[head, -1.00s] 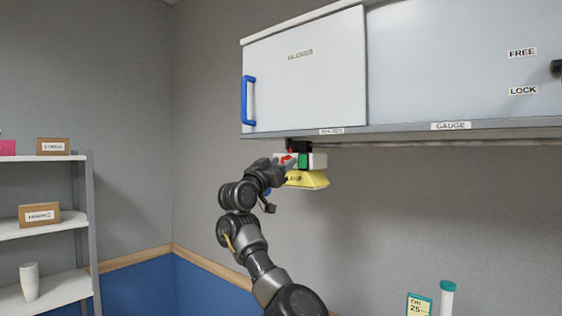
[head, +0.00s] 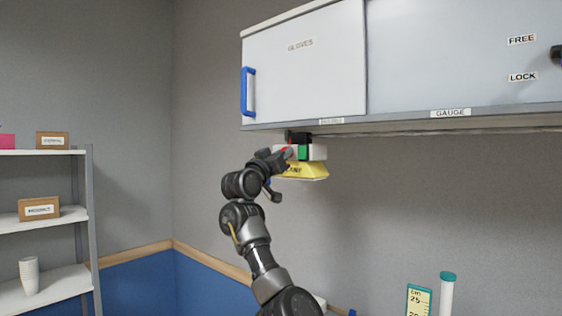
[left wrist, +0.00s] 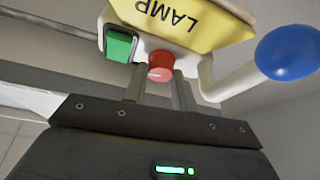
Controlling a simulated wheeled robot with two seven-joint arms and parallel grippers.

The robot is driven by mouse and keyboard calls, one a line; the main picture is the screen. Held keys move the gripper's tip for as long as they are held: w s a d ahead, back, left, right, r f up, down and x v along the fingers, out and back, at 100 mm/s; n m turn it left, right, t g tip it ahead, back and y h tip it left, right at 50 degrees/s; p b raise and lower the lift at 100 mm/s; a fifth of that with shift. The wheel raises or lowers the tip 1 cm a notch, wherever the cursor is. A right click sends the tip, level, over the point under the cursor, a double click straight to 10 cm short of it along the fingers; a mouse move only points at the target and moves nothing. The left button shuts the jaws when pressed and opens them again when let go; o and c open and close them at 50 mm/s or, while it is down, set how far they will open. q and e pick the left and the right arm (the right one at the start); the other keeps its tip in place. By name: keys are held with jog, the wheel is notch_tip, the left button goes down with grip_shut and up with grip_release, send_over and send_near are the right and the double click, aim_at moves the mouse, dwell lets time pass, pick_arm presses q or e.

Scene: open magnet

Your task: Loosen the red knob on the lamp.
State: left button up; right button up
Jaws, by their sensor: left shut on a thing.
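The lamp (head: 308,171) hangs under the wall cabinet, with a yellow shade marked LAMP and a white body. In the left wrist view the lamp (left wrist: 185,24) fills the top, and its red knob (left wrist: 160,64) sits between my two fingers. My left gripper (left wrist: 159,84) is shut on the red knob from below. In the head view my left gripper (head: 283,153) covers most of the knob, with only a bit of red showing. A green square part (left wrist: 119,45) is beside the knob, and a white arm with a blue ball (left wrist: 288,53) is on the other side. My right gripper is not in view.
The cabinet (head: 305,80) is close above the lamp, with a blue handle (head: 247,96) on its door. White shelves (head: 45,221) with small boxes stand at the left. A ruler-like gauge (head: 419,301) and a green-capped tube (head: 447,292) are at the lower right.

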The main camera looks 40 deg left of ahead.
pick_arm(q)
jog(key=n+g+y+p, duration=0.1)
jog(key=n+g+p, duration=0.1)
jog(key=n, duration=0.4)
jog(key=n+g+y+p, duration=0.2)
jog(key=n+p, duration=0.1)
jog(key=n, duration=0.3)
jog(key=r+n+g+y+p, duration=0.1)
jog(key=n+g+p, duration=0.1)
jog(key=n, duration=0.4)
jog(key=shift+d+n+p, duration=0.15)
jog(key=shift+n+p, duration=0.25)
jog(key=shift+p, duration=0.2)
jog(key=shift+f, duration=0.1)
jog(key=o, duration=1)
jog(key=shift+s, duration=0.15)
